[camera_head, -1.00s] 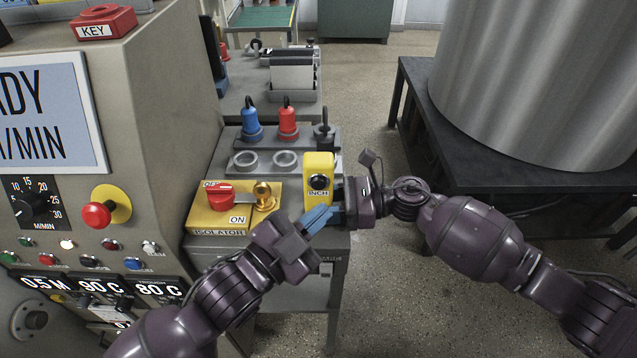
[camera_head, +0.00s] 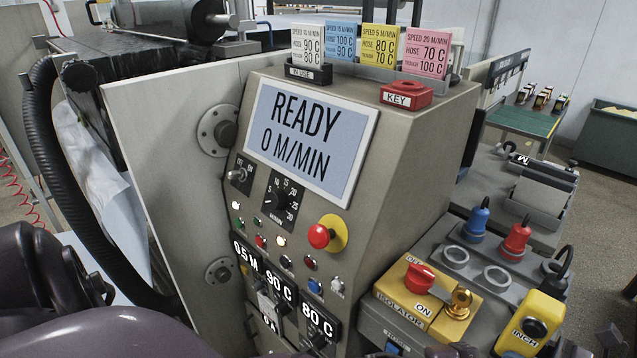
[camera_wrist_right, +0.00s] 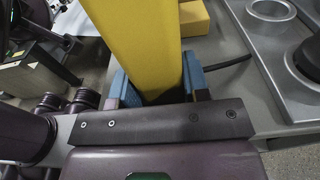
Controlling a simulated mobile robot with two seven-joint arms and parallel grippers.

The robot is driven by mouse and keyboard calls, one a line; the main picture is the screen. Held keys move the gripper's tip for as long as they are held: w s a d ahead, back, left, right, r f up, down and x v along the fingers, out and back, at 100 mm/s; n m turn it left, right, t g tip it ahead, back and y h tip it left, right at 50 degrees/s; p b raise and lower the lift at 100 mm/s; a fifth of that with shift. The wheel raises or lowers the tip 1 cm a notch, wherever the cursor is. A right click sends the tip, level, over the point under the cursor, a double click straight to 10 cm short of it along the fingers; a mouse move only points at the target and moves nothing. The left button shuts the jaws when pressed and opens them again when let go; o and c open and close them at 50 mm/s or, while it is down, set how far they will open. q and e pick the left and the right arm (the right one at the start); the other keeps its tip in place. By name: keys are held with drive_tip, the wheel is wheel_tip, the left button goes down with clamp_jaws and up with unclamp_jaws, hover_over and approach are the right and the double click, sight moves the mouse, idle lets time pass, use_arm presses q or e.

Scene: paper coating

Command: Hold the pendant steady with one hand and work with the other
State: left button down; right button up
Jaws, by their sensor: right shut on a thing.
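The yellow pendant (camera_head: 530,322), marked INCH with a round black button, is at the lower right of the head view, beside the yellow isolator box (camera_head: 425,300). In the right wrist view the pendant (camera_wrist_right: 142,40) stands between the blue fingers of my right gripper (camera_wrist_right: 156,85), which is shut on it. In the head view that gripper is mostly cut off by the bottom edge. My left gripper cannot be made out; only purple arm parts show at the lower left of the head view.
The control panel's screen (camera_head: 312,137) reads READY, 0 M/MIN. Below are a speed dial (camera_head: 277,198), a red stop button (camera_head: 320,236) and several small lamps and buttons. A red KEY block (camera_head: 406,95) and colored speed cards stand on top. Blue (camera_head: 478,220) and red (camera_head: 516,238) plugs stand behind the isolator.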

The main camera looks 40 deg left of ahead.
idle(0.4)
drive_tip(key=o, duration=0.8)
